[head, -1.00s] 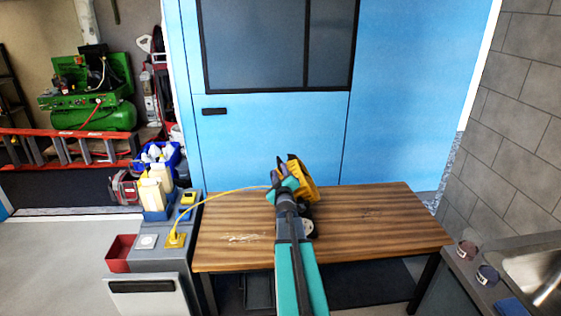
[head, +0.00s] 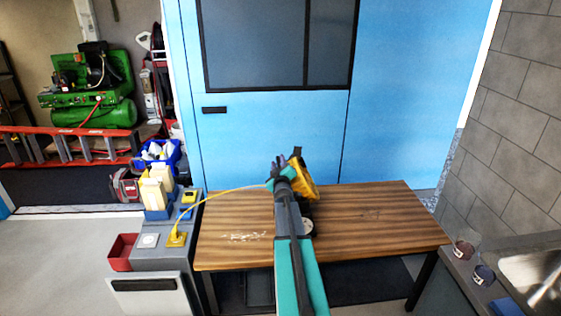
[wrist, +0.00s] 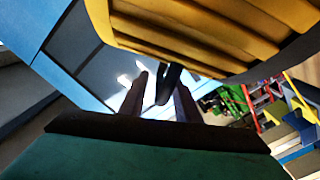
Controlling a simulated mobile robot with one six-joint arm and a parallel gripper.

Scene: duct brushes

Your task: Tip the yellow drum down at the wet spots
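The yellow drum (head: 303,179) is above the middle of the wooden table, tilted. Its ribbed yellow side (wrist: 215,28) fills the top of the wrist view. My gripper (head: 279,165) is at its left edge. In the wrist view, the gripper's two dark fingers (wrist: 160,95) stand on either side of a black bar that looks like the drum's handle (wrist: 169,84), and appear shut on it. A pale, streaky patch (head: 247,237) lies on the table's front left; I cannot tell if it is wet. My arm hides part of the table and the drum's underside.
The wooden table (head: 390,228) is mostly bare. A yellow cord (head: 225,193) runs from the drum to a yellow plug (head: 177,239) on the grey cabinet at left. Blue doors (head: 270,140) stand behind. A sink (head: 535,275) is at right.

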